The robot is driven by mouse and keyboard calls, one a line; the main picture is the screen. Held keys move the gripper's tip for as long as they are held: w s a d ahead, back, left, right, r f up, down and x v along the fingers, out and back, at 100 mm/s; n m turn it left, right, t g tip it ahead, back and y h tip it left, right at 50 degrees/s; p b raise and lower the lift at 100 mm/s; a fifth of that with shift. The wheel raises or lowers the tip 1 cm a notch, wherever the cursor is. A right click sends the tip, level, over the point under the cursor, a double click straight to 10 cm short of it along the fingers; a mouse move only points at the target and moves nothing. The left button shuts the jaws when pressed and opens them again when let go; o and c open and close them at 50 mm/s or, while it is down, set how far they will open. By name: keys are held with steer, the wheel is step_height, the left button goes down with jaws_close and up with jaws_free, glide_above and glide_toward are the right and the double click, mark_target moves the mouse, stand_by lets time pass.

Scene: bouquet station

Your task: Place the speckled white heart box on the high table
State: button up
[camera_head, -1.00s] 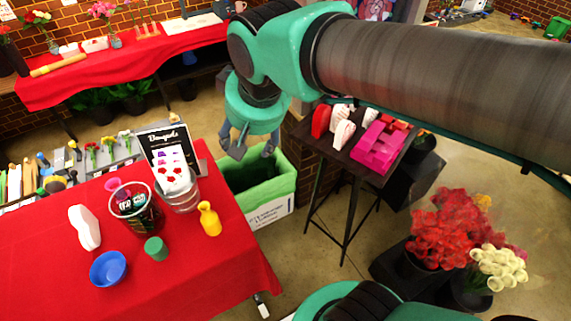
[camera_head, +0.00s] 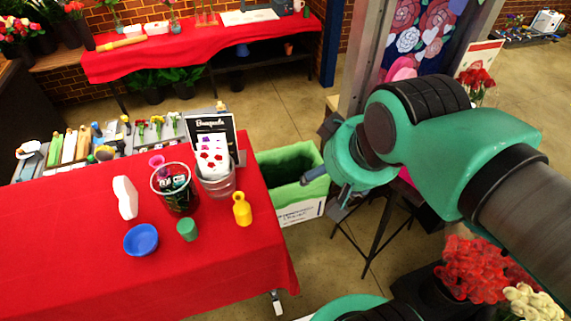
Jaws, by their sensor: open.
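A white, upright, curved box (camera_head: 125,197) stands at the left on the near red-covered table (camera_head: 60,245). It may be the heart box, but its shape is seen edge-on and no speckles can be made out. My gripper (camera_head: 322,193) is open and empty, with its fingers above the floor near the green-lined bin, well right of the white box. A tall dark stand with thin legs (camera_head: 372,240) is at the right, its top mostly hidden behind my arm. I cannot tell whether the stand is the high table.
A blue bowl (camera_head: 141,239), a green cup (camera_head: 187,230), a yellow bottle (camera_head: 242,210), a dark pot (camera_head: 176,190) and a clear container (camera_head: 218,184) share the near table. A green-lined bin (camera_head: 289,187) stands beside it. Another red-covered table (camera_head: 180,52) is behind.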

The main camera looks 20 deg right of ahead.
stand_by(0.3)
steer(key=w+a+r+n+g+p, duration=0.1)
steer(key=w+a+r+n, duration=0.1)
steer(key=w+a+n, duration=0.5)
steer(key=w+a+r+n+g+y+p, duration=0.1)
steer(key=w+a+r+n, duration=0.2)
steer(key=w, duration=0.7)
steer(key=w+a+n, duration=0.4)
steer(key=w+a, duration=0.2)
steer(key=w, duration=0.3)
steer(key=n+g+h+p, duration=0.1)
steer(key=n+g+p, duration=0.3)
steer(key=n, duration=1.8)
glide_above(116, 187)
step_height(116, 187, down, 32)
steer(key=shift+w+d+r, duration=0.1)
steer(key=shift+r, duration=0.1)
steer(key=shift+a+f, duration=0.2)
steer(key=shift+f, duration=0.1)
